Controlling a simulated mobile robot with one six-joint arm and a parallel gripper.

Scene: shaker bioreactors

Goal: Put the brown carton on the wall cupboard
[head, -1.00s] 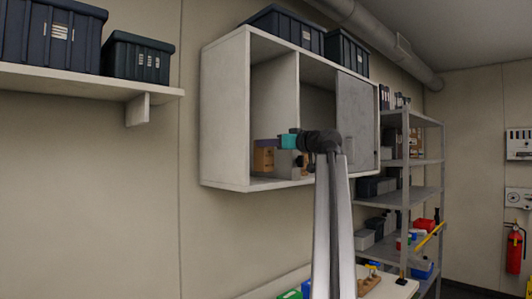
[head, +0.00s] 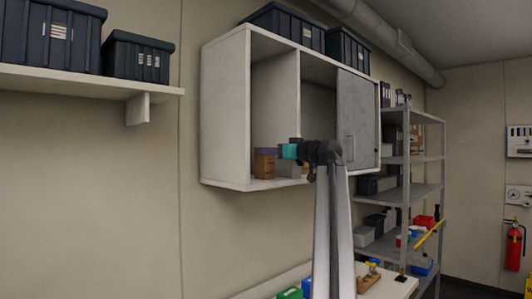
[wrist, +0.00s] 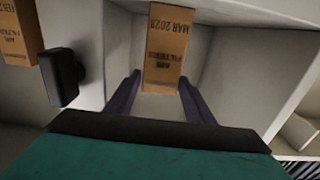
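A brown carton (head: 264,167) is inside the left compartment of the white wall cupboard (head: 225,110), low, near the compartment floor. I cannot tell whether it touches that floor. My gripper (head: 266,151) reaches in from the right, its purple fingers at the carton's top in the head view. In the wrist view, the carton (wrist: 167,50) sits upright between the two fingers (wrist: 160,85), its dark print upside down in the picture. My teal wrist part hides the near area.
Another brown carton (wrist: 18,30) shows at the left of the wrist view, past the white divider (wrist: 80,30). A grey door (head: 357,118) covers the cupboard's right part. Dark bins (head: 285,24) stand on top. A metal shelf rack (head: 415,190) stands to the right.

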